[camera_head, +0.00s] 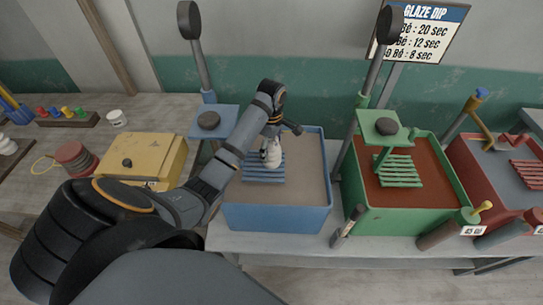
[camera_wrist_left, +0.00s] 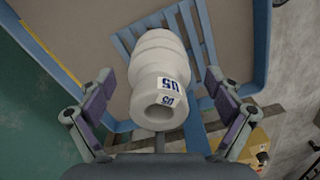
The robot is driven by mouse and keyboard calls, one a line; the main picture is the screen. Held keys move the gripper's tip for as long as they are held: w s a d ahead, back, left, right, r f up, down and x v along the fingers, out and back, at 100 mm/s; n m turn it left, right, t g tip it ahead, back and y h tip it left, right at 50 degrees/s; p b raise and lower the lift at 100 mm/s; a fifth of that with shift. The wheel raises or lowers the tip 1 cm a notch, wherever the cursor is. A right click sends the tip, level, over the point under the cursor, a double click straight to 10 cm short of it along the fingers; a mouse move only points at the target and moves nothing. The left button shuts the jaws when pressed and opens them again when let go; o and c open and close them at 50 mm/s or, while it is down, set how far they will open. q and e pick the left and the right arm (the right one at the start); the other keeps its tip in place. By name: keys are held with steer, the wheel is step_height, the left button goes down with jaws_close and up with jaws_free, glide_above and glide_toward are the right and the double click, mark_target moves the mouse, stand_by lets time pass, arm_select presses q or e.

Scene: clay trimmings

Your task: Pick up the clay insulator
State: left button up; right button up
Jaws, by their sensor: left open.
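The clay insulator (camera_head: 271,153) is a white ribbed piece standing on a blue slatted rack (camera_head: 262,177) in the blue tub (camera_head: 280,218). In the left wrist view the insulator (camera_wrist_left: 158,62) shows a blue "05" label and a round hole in its near end. My left gripper (camera_head: 277,130) is just over the insulator. In the left wrist view its purple-padded fingers are spread either side of the insulator, with a gap on both sides. Whether the fingertips reach down around it, I cannot tell. My right gripper is not in view.
A green tub (camera_head: 370,222) and a red tub (camera_head: 478,178) stand to the right, each with a rack. Posts rise near the tubs. A yellow box (camera_head: 155,153) and a red spool (camera_head: 74,157) are on the left. A "GLAZE DIP" sign (camera_head: 430,30) hangs behind.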

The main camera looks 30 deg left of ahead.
arm_select(q)
steer(key=shift+w+f, duration=0.1)
steer(key=c, duration=1.7)
steer(key=shift+c, duration=0.6)
steer(key=shift+r, duration=0.2)
